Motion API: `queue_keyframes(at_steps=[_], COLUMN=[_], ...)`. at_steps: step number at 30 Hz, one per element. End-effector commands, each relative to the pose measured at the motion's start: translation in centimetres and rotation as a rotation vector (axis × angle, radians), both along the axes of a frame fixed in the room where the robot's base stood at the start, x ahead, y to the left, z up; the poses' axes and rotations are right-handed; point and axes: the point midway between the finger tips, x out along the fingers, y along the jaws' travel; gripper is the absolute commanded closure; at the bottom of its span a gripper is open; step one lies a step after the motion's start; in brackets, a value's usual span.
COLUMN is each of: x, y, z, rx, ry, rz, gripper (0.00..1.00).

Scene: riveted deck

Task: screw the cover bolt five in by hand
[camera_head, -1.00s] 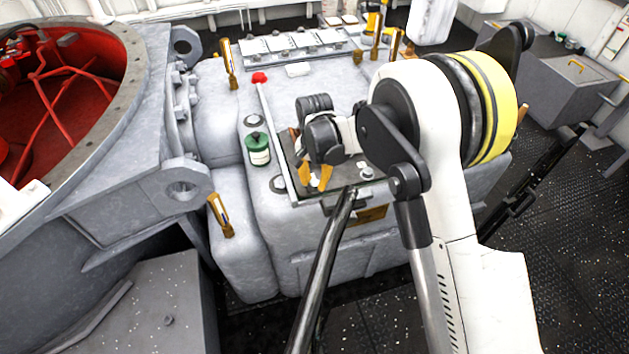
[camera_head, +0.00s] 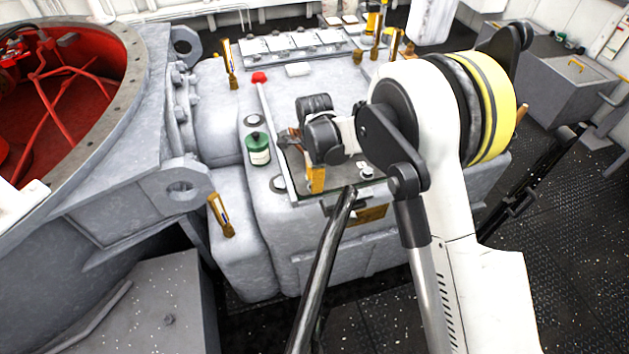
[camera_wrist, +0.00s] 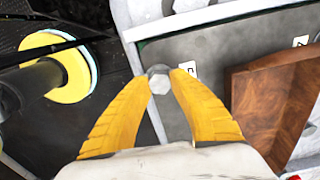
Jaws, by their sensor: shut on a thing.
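The cover bolt (camera_wrist: 160,83) shows a grey hexagonal head in the wrist view, near the edge of a dark grey plate. My gripper (camera_wrist: 162,73) has its two yellow fingers closed on the bolt head, one on each side. In the head view my gripper (camera_head: 316,180) is over the near left part of the tray-like plate (camera_head: 293,178) on the grey machine housing. The bolt is hidden there by the fingers and wrist. How deep the bolt sits cannot be told.
A brown wooden block (camera_wrist: 268,105) stands right of the fingers in the wrist view. White number tags lie on the plate.

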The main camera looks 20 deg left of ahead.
Motion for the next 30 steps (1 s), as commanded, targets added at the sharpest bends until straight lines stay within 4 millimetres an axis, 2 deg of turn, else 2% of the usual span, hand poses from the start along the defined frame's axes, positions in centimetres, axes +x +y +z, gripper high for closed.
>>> queue_keyframes(at_steps=[30], x=[0.11], y=[0.09], z=[0.12], rx=[0.003], ry=[-0.002], rz=[-0.956], gripper=[1.0])
